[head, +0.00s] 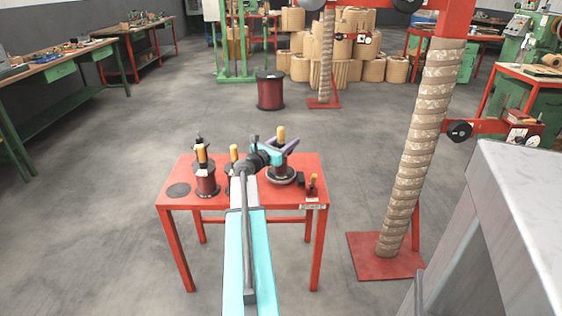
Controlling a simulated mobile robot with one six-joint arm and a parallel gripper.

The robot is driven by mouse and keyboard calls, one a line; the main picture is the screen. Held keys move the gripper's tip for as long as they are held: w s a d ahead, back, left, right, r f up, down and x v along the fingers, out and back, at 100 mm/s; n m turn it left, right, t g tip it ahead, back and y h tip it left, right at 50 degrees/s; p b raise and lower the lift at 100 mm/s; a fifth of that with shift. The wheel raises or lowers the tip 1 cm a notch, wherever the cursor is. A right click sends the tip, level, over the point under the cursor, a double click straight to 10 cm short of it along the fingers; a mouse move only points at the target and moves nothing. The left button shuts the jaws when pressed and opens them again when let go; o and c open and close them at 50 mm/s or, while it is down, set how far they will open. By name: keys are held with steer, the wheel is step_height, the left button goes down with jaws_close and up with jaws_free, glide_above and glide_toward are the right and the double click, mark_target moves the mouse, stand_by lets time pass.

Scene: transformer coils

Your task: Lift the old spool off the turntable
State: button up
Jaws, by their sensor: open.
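The old spool (283,170) is a small, dark spool standing on the round grey turntable (290,181) at the right of the red table. A yellow-orange grip (281,133) stands up at its top. My gripper (280,147) is at the spool's top, with its open jaws around or close beside the yellow grip. Contact cannot be told from this view. My teal arm and wrist cover part of the spool's left side and the middle of the table.
On the red table (222,206), a dark red spool (206,183) with a yellow grip stands at left, near other partly hidden pieces. A flat dark disc (178,190) lies at the left edge. A small orange-handled device (313,184) is right of the turntable. A tall wrapped column (412,155) stands further right.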

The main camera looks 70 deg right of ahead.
jaws_close()
steer(key=shift+r, duration=0.2)
stand_by(0.3)
